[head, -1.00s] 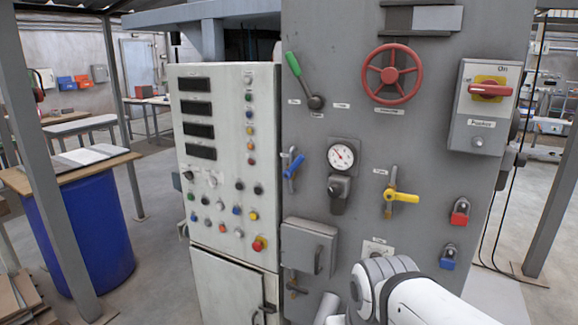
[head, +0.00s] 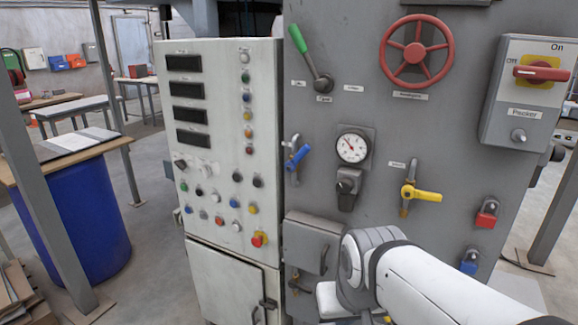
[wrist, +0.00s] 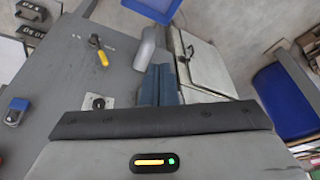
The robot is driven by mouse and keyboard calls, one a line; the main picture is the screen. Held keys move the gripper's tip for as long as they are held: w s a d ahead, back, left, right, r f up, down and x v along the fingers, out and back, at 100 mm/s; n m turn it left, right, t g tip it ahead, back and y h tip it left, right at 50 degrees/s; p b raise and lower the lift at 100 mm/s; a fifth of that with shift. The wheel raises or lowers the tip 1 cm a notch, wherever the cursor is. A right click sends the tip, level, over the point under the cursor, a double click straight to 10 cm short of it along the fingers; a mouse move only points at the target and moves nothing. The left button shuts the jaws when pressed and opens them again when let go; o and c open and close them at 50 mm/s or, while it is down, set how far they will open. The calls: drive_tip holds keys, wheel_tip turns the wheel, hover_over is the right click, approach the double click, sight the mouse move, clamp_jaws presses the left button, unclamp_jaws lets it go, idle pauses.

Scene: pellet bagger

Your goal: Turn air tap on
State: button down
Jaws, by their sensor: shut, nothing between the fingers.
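On the grey machine panel (head: 455,120) are two lever taps whose labels are too small to read. One has a blue handle (head: 298,157), left of the gauge. The other has a yellow handle (head: 422,194), right of the gauge, set about level. A yellow lever (wrist: 102,60) on a dark pivot shows in the wrist view; I cannot tell whether it is the same tap. My gripper (wrist: 161,72) is shut and empty, apart from that lever. In the head view my arm hides the gripper and the lower panel.
A red handwheel (head: 416,52), a green lever (head: 308,50), a pressure gauge (head: 352,147), a red switch (head: 541,73) and red and blue padlocks (head: 487,213) crowd the panel. A white button cabinet (head: 215,150) stands left. A blue barrel (head: 75,220) stands farther left.

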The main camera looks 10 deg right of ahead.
drive_tip(key=w+d+f+m+t+b, duration=0.1)
drive_tip(key=w+d+m+t+b, duration=0.25)
drive_tip(key=w, duration=0.75)
drive_tip(key=m+t+y+b, duration=0.1)
drive_tip(key=m+t+b, duration=0.5)
drive_tip(key=m+t, duration=1.15)
approach(298, 158)
drive_tip(key=s+d+m+g, duration=0.1)
drive_tip(key=s+d, duration=0.2)
drive_tip(key=p+x, duration=0.2)
drive_tip(key=x, duration=0.7)
drive_tip(key=shift+w, duration=0.25)
drive_tip(key=shift+r, duration=0.1)
